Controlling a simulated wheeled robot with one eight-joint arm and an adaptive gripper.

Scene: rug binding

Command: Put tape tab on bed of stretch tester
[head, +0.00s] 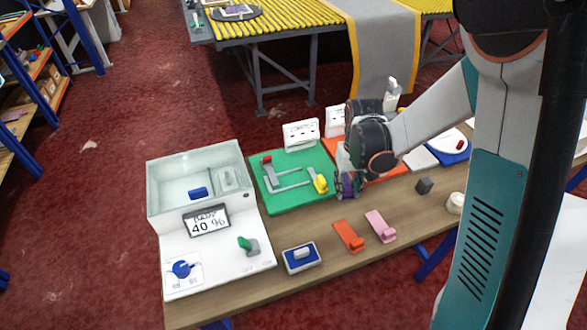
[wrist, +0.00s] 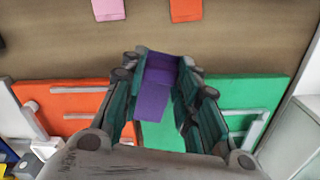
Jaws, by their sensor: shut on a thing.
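My gripper (head: 347,178) is shut on a purple tape tab (wrist: 155,95). The tab lies between the two fingers in the wrist view, and my gripper (wrist: 160,63) points at the table's front side. It is held near the right edge of a green board (head: 290,205) that carries grey rails, a red knob and a yellow clamp (head: 320,184). An orange board (head: 333,148) with a similar grey rail stands to its right, partly hidden by my arm. Both boards have white display boxes behind them; I cannot tell which is the stretch tester.
An orange-red tab (head: 348,236) and a pink tab (head: 380,227) lie on the table front. A white chamber (head: 195,180) reading 40 % stands left. A blue block (head: 301,257), a dark cube (head: 424,186) and a white cup (head: 454,203) are nearby.

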